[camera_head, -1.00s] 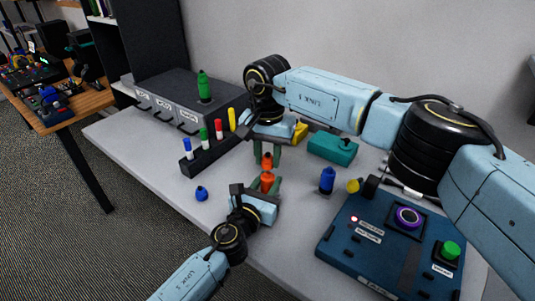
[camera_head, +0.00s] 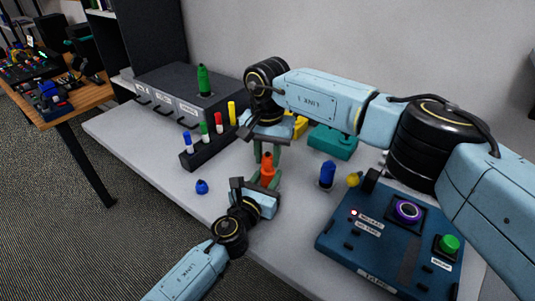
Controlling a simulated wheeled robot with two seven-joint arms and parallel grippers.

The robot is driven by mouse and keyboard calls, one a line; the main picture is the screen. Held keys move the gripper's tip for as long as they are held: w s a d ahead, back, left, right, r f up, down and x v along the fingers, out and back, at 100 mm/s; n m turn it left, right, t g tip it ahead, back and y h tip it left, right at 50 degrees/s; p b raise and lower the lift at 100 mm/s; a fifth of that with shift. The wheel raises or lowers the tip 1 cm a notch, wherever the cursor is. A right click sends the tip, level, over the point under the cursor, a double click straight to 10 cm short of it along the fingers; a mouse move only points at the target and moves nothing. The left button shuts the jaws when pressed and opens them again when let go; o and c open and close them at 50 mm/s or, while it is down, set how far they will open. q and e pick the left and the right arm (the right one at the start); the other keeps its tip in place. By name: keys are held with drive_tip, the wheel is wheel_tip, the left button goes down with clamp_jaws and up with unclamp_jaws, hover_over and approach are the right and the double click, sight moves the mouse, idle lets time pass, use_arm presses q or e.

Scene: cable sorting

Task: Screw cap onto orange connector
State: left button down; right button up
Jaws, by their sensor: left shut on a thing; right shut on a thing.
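The orange connector (camera_head: 266,173) stands upright above the table, between the fingers of my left gripper (camera_head: 266,180), which is shut on it. The orange cap (camera_head: 267,157) sits directly above the connector, upright and in line with it, with no clear gap between them. My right gripper (camera_head: 267,151) points down from above and is shut on the cap. Its fingers hide the cap's sides. I cannot tell how far the cap is threaded.
A blue connector (camera_head: 327,174) stands to the right and a small blue cap (camera_head: 202,187) lies to the left. A marker rack (camera_head: 209,153), a grey drawer box (camera_head: 180,90) with a green connector (camera_head: 203,80), a teal box (camera_head: 333,142) and a blue button panel (camera_head: 385,235) surround the grippers.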

drive_tip(key=shift+f, duration=0.6)
